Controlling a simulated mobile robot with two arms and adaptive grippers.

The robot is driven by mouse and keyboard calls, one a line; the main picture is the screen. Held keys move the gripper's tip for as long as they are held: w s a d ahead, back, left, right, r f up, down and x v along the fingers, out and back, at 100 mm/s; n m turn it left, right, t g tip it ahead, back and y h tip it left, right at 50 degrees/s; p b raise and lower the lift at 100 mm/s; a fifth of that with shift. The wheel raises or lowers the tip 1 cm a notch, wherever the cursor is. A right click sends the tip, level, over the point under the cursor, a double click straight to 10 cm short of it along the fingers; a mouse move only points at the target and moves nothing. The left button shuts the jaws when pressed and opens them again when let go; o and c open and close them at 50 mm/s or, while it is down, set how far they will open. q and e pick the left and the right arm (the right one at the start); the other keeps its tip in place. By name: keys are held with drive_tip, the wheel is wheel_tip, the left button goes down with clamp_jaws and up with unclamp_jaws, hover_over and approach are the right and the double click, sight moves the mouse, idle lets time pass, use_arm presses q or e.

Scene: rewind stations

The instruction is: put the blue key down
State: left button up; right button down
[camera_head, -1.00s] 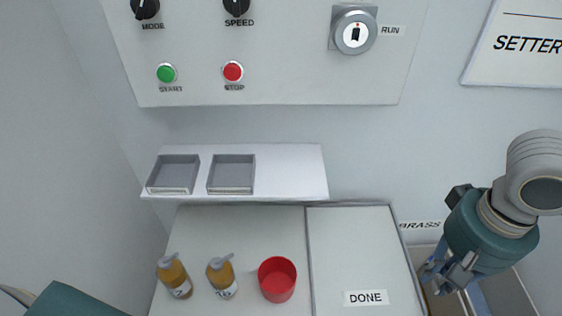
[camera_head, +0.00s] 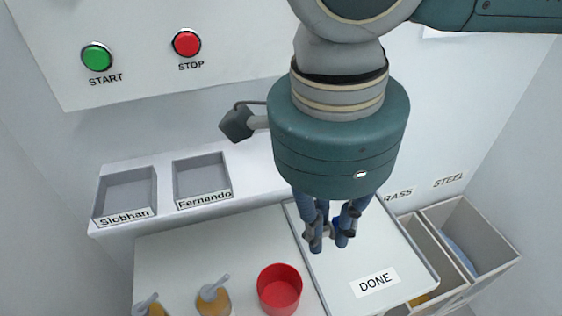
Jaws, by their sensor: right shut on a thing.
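My right gripper (camera_head: 328,241) points down from the top of the head view, over the back part of the white tray labelled DONE (camera_head: 350,288). Its fingers are shut on the blue key (camera_head: 338,223), of which only a small blue bit shows between them. The fingers hide the rest of the key. I cannot tell whether the key touches the tray. My left gripper is not in view.
Two grey trays, Siobhan (camera_head: 125,215) and Fernando (camera_head: 203,200), look empty on the shelf. A red cup (camera_head: 279,291) and two amber bottles (camera_head: 213,301) stand left of the DONE tray. Open bins (camera_head: 484,255) lie right. The DONE tray's front is clear.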

drive_tip(key=w+a+p, duration=0.2)
drive_tip(key=w+p, duration=0.2)
drive_tip(key=w, duration=0.2)
use_arm(q)
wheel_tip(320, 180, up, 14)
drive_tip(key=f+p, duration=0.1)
drive_tip(key=p, duration=0.7)
use_arm(e)
drive_tip(key=b, duration=0.1)
hover_over(283, 183)
wheel_tip(283, 183, down, 3)
drive_tip(key=b, duration=0.3)
drive_tip(key=shift+s+a+r, duration=0.1)
drive_tip(key=shift+s, duration=0.05)
wheel_tip(283, 183, down, 4)
drive_tip(key=b, duration=0.4)
drive_tip(key=shift+b, duration=0.4)
drive_tip(key=shift+f+b, duration=0.25)
drive_tip(key=shift+b, duration=0.15)
drive_tip(key=shift+r, duration=0.15)
drive_tip(key=c, duration=1.6)
unclamp_jaws()
drive_tip(key=shift+f, duration=0.2)
drive_tip(key=shift+c, duration=0.2)
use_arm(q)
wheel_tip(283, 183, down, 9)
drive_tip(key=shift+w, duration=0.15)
